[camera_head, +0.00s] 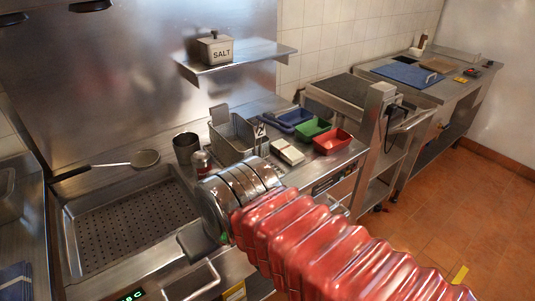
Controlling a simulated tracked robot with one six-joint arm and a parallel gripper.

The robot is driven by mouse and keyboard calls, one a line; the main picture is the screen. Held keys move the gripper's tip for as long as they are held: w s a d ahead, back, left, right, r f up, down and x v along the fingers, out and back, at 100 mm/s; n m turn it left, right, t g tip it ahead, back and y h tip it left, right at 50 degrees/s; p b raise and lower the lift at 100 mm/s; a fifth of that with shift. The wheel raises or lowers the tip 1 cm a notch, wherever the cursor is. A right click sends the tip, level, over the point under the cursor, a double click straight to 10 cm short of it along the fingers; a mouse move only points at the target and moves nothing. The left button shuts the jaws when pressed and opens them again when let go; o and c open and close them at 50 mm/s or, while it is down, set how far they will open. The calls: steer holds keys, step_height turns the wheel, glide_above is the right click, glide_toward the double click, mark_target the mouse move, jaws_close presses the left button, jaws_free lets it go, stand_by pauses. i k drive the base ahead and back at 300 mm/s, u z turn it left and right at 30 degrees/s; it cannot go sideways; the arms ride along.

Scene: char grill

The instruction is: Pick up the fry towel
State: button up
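A blue striped cloth (15,281) lies at the lower left, cut off by the picture edge. A second blue cloth (405,73) lies flat on the far counter at the right. I cannot tell from looks alone which one is the fry towel. My arm, in a red ribbed sleeve, reaches in from the lower right. Its metal end, my gripper (222,205), is over the front of the fry station, apart from both cloths. The fingertips are not clearly seen, so I cannot tell whether they are open or shut.
A perforated metal pan (118,220) with a long-handled scoop (145,158) sits left of my gripper. A wire basket (232,138), a metal cup (186,147) and green (308,131) and red (331,141) trays stand behind it. A shelf (240,58) holds a salt box (215,48).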

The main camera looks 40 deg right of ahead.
mark_target(286, 152)
steer(key=u, duration=1.85)
steer(key=k, duration=1.4)
steer(key=z, duration=1.4)
